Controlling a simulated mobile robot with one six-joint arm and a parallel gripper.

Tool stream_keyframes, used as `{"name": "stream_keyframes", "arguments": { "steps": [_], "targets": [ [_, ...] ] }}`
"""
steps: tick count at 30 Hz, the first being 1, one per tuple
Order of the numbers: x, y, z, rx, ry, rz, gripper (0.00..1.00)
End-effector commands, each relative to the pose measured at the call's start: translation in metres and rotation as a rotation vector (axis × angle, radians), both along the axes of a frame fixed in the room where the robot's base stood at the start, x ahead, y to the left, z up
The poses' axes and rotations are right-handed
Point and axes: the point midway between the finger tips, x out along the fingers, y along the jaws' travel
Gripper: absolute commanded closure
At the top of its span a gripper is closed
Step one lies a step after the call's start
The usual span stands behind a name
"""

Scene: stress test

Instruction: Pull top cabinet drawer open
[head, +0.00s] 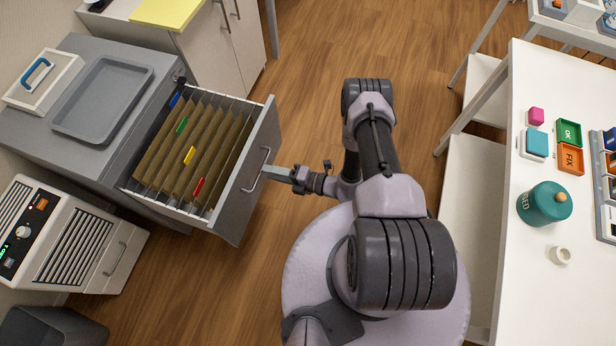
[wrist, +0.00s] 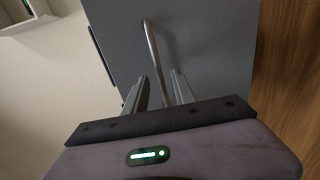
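The grey cabinet's top drawer (head: 240,190) stands well out from the cabinet (head: 90,135) in the head view, showing hanging folders with coloured tabs. Its curved metal handle (head: 255,171) is on the drawer front. My gripper (head: 271,171) is at the handle. In the wrist view, the handle bar (wrist: 153,50) runs between the two fingers (wrist: 160,85), with a small gap seeming to show on each side. The fingers look open around the bar. Contact with the handle cannot be made out clearly.
A grey tray (head: 102,97) and a white box with a blue handle (head: 42,80) lie on the cabinet top. A white unit (head: 75,235) stands at lower left. A white table (head: 490,270) with a teal jar (head: 541,205) is on the right. Wood floor shows between.

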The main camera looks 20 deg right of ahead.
Motion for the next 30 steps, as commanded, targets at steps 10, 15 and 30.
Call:
{"name": "stream_keyframes", "arguments": {
  "steps": [10, 15, 30],
  "targets": [
    [-0.070, -0.084, 0.026, -0.001, -0.001, -0.008, 0.68],
    [-0.089, -0.105, 0.030, -0.001, -0.001, -0.003, 0.68],
    [-0.093, -0.109, 0.031, -0.001, -0.001, 0.001, 0.68]
  ]
}}
